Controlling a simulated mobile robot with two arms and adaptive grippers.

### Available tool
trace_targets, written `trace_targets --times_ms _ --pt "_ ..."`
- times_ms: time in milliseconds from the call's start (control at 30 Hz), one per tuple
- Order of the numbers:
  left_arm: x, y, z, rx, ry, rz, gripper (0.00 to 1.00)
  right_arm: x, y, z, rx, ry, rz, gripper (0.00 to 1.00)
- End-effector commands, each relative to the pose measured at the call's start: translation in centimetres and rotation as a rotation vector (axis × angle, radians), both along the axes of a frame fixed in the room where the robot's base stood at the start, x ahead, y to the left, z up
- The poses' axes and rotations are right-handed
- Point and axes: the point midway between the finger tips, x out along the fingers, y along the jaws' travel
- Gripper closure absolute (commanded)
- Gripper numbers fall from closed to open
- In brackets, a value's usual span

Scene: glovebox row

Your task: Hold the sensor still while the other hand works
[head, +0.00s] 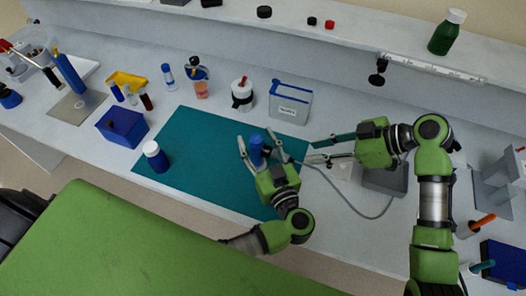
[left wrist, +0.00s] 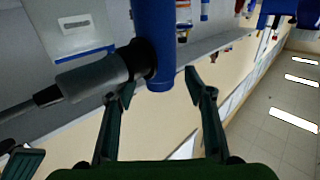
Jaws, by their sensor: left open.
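The sensor is a blue cylinder (head: 256,148) that shows between the fingers of my left gripper (head: 257,142) over the teal mat (head: 205,135). In the left wrist view the blue cylinder (left wrist: 153,45) is just beyond the open fingertips (left wrist: 160,82), with a visible gap on the right side. A black and grey connector with a cable (left wrist: 90,77) meets its side. Whether the left finger touches the connector is unclear. My right gripper (head: 311,152) points left toward the sensor from the right, its fingers apart, with nothing clearly between them.
The mat's middle left is clear.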

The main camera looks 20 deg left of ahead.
Motion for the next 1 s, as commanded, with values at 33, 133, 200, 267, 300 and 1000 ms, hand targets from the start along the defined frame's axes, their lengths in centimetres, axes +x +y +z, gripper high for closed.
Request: trace_targets --times_ms 33,133,200,267,300,1000 --pt "0.23 0.26 0.01 0.001 0.0 0.0 0.52 0.0 0.0 0.0 0.0 0.0 0.0 0.72" --pt "0.46 0.47 -0.03 -0.001 0.001 0.0 0.52 0.0 0.0 0.0 0.0 0.0 0.0 0.72" --pt "0.5 0.52 -0.03 -0.001 0.001 0.0 0.52 0.0 0.0 0.0 0.0 0.0 0.0 0.72" --pt "0.5 0.52 -0.04 -0.001 0.001 0.0 0.52 0.0 0.0 0.0 0.0 0.0 0.0 0.72" --pt "0.5 0.51 -0.04 -0.001 0.001 0.0 0.52 0.0 -0.01 -0.01 0.0 0.0 0.0 0.72" --pt "0.46 0.47 -0.05 -0.001 0.001 0.001 0.98 0.0 -0.01 -0.01 0.0 0.0 0.0 0.72"
